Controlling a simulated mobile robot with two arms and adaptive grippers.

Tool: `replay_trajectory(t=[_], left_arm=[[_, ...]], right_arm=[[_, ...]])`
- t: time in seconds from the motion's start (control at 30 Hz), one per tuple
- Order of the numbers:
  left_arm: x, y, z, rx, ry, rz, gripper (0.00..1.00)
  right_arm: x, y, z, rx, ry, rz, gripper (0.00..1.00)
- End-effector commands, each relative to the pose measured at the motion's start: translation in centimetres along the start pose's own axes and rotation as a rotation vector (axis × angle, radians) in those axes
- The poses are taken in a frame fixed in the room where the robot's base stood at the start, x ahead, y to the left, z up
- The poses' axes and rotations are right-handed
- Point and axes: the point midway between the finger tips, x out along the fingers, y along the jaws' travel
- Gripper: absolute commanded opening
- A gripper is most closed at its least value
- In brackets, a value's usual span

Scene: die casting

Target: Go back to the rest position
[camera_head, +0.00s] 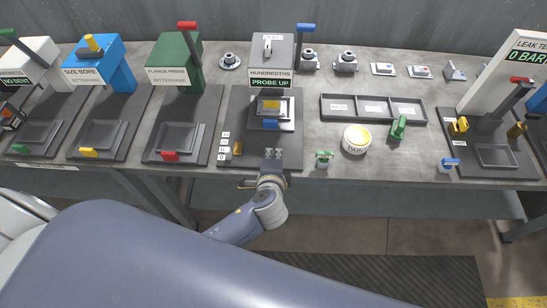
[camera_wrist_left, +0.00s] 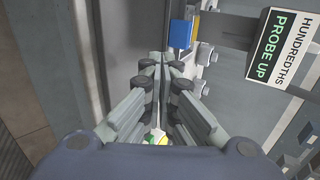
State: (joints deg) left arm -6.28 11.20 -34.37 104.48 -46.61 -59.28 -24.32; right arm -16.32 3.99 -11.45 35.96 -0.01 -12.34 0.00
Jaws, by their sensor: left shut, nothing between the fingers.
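My left gripper (camera_head: 273,154) is at the front edge of the workbench, just in front of the station whose sign reads "HUNDREDTHS, PROBE UP" (camera_head: 270,80). Its fingers are shut with nothing between them, and the closed tips also show in the left wrist view (camera_wrist_left: 163,58). The station's blue block (camera_head: 271,124) lies just beyond the gripper, apart from it; in the left wrist view a blue block (camera_wrist_left: 180,34) is up and right of the fingertips. My right gripper is not in view.
A green press (camera_head: 174,60) and a blue fixture (camera_head: 101,71) stand to the left. A leak tester (camera_head: 512,75) stands far right. Floor (camera_head: 360,237) shows below the bench.

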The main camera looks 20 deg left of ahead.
Motion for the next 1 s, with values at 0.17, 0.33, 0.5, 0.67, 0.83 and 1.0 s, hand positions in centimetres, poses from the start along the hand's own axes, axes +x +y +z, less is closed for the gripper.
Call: replay_trajectory(t=[0.17, 0.33, 0.5, 0.67, 0.83, 1.0], left_arm=[[-1.2, 0.1, 0.0, 0.000, 0.000, 0.001, 0.00], [-1.4, 0.0, 0.0, 0.000, 0.000, 0.000, 0.00], [-2.1, 0.9, 1.4, -0.101, -0.026, 0.061, 0.00], [-5.4, 4.0, 5.6, -0.443, -0.120, 0.270, 0.00], [-9.6, 6.5, 8.4, -0.735, -0.210, 0.455, 0.00], [-13.2, 7.8, 9.9, -0.922, -0.271, 0.579, 0.00]], right_arm=[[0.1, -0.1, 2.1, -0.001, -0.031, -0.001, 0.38], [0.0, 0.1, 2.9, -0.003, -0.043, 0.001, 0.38], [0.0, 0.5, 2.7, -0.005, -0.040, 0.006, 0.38], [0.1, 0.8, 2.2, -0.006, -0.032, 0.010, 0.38], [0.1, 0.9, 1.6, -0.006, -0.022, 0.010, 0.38], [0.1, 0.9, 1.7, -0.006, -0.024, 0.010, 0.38]])
